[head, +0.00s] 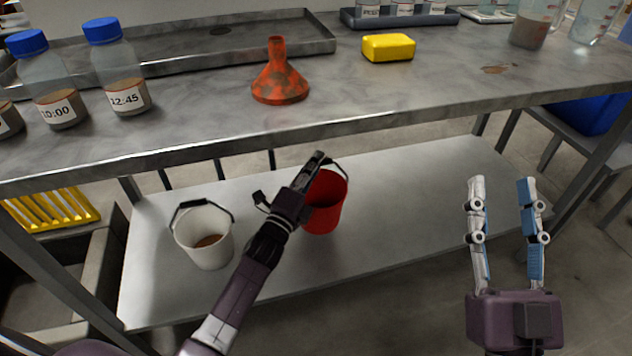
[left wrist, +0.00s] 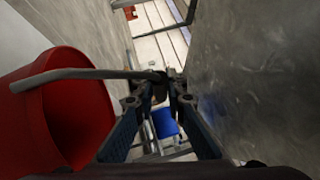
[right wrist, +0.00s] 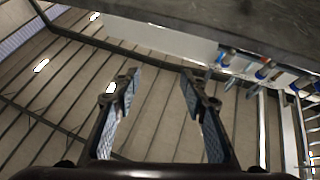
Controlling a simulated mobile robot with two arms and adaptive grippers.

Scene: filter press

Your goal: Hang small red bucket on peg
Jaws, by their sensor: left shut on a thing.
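The small red bucket (head: 327,212) hangs or stands over the lower shelf, beneath the table's front edge. I cannot tell whether its base touches the shelf. My left gripper (head: 317,160) is at the bucket's top, partly covering its rim. In the left wrist view, the bucket (left wrist: 60,115) is tilted at the left, and its dark handle (left wrist: 85,75) runs into the shut fingers (left wrist: 160,88). My right gripper (head: 502,185) is open and empty, to the right of the bucket; its spread fingers also show in the right wrist view (right wrist: 160,85). I cannot make out a peg.
A white bucket (head: 206,238) with brown contents stands on the lower shelf (head: 420,205). The steel table (head: 400,95) above holds blue-capped bottles (head: 120,80), an orange funnel (head: 280,80) and a yellow sponge (head: 388,47). A yellow rack (head: 50,208) stands at left. The shelf's right part is clear.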

